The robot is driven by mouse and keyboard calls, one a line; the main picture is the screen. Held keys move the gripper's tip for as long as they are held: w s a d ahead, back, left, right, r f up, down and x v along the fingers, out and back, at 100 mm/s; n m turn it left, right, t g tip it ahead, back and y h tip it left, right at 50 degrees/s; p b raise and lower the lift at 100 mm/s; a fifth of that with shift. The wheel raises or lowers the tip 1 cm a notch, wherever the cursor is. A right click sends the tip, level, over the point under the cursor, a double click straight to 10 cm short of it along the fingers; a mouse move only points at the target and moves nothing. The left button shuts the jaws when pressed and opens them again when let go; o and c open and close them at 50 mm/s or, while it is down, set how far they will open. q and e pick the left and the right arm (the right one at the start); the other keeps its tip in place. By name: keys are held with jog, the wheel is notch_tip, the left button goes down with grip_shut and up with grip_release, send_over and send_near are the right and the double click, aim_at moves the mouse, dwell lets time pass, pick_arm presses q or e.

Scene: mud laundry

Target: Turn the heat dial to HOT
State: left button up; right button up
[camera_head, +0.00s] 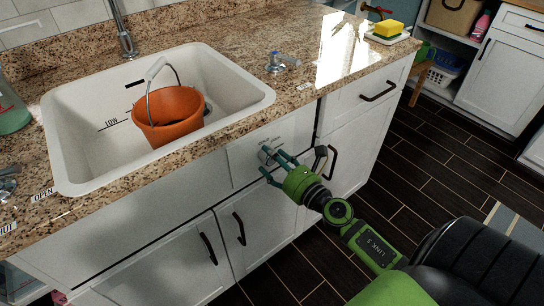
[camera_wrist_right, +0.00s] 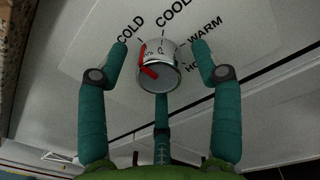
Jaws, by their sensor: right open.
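The heat dial (camera_wrist_right: 160,66) is a silver metal knob on a white panel, with a red mark on its left side, toward COLD. COLD, COOL and WARM are printed in an arc around it; HOT is partly hidden at the right. My right gripper (camera_wrist_right: 160,58) is open, one green finger to the left of the knob, one to the right and one below; I cannot tell whether any touches it. In the head view the dial (camera_head: 265,154) shows small on the cabinet front, with my right gripper (camera_head: 272,164) at it. My left gripper is not in view.
The white sink (camera_head: 238,92) holds an orange bucket (camera_head: 170,117). A blue-marked tap handle (camera_head: 284,60) stands on the granite counter (camera_head: 300,88) above the dial. Black cabinet handles (camera_head: 240,229) stick out nearby. Dark floor (camera_head: 440,190) is clear at the right.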

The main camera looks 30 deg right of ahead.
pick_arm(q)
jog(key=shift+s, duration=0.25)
pick_arm(e)
jog(key=shift+w, duration=0.2)
jog(key=c, duration=1.1)
jog(key=shift+c, duration=0.2)
